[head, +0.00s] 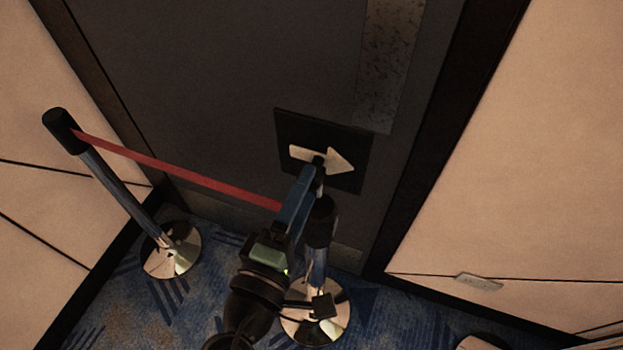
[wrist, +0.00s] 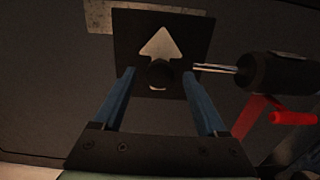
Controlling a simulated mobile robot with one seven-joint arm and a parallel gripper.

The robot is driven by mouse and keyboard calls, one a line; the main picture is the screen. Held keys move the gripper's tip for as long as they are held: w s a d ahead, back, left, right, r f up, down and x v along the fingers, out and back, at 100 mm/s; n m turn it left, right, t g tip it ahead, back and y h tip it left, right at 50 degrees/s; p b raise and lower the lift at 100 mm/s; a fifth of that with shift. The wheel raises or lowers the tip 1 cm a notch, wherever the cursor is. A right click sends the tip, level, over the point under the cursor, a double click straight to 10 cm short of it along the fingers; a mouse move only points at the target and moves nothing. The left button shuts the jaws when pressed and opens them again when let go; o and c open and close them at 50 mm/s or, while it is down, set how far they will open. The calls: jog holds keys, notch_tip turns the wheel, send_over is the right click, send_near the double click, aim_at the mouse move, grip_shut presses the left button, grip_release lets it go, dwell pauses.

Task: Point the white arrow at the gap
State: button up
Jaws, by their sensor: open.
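The white arrow (head: 334,161) is on a square black plate (head: 286,128) on the dark panel. In the head view it points right and slightly down. In the wrist view the arrow (wrist: 160,42) points to the top of the picture, with a dark round knob (wrist: 160,74) over its lower part. My gripper (head: 312,170) is open in front of the plate. In the wrist view its two blue fingers stand on either side of the knob; I cannot tell whether they touch it. A red belt (head: 180,172) joins the left post (head: 110,180) and the right post (head: 319,235).
The right post stands close beside my gripper, and its black head (wrist: 280,72) shows at the right in the wrist view. Another round base (head: 482,343) is cut off at the lower right. No belt shows between it and the right post. Pale walls flank the panel.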

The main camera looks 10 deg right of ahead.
jog(key=b+v, duration=0.2)
jog(key=v, duration=0.7)
jog(key=shift+s, duration=0.25)
jog(key=shift+a, duration=0.1)
